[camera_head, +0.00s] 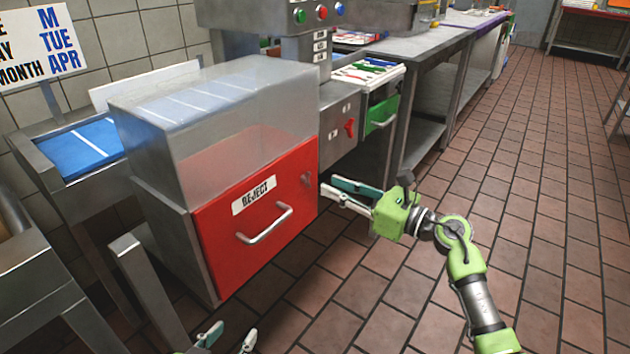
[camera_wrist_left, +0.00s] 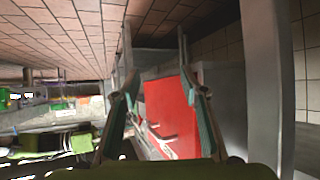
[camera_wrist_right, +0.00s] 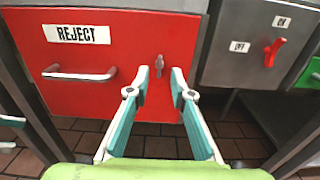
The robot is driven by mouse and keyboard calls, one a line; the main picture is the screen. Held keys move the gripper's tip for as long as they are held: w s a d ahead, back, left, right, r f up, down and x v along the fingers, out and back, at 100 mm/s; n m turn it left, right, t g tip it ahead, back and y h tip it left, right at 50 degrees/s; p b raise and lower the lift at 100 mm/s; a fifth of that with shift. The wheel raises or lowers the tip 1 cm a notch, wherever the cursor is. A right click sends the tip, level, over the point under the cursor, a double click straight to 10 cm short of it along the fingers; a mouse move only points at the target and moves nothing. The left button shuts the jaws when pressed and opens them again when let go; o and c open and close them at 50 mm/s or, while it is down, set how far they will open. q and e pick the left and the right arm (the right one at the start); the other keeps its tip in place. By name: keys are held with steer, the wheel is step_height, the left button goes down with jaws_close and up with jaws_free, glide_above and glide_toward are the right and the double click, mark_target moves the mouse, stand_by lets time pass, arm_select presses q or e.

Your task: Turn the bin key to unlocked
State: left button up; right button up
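The red reject bin (camera_head: 215,215) has a white REJECT label and a metal handle, and its front looks closed. In the right wrist view, a small silver key (camera_wrist_right: 159,65) sits upright in the bin's upper right front. A small dark spot there in the head view is too small to read. My right gripper (camera_head: 328,185) is open and points at the key. In the right wrist view its fingertips (camera_wrist_right: 160,74) lie either side of the key; contact cannot be told. My left gripper (camera_head: 231,340) is open and empty, low in front of the bin; its fingers also show in the left wrist view (camera_wrist_left: 154,35).
A clear box (camera_head: 230,100) tops the bin. Right of it, a grey panel has a red switch (camera_wrist_right: 273,52) between ON and OFF labels, beside a green drawer (camera_head: 382,113). A metal post (camera_head: 150,295) stands near my left gripper. The tiled floor at right is clear.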

mark_target(311, 178)
steer(key=x, duration=0.6)
steer(key=shift+w+a+b, duration=0.1)
steer(key=shift+b, duration=0.3)
arm_select(q)
steer(key=w+r, duration=0.1)
steer(key=d+r+t, duration=0.1)
steer(key=r, duration=0.1)
steer(key=w+r+t, duration=0.1)
steer(key=shift+w+d+r+h, duration=0.15)
steer(key=shift+w+h, duration=0.2)
steer(key=shift+h, duration=0.05)
arm_select(e)
steer(key=shift+c, duration=0.5)
jaws_close()
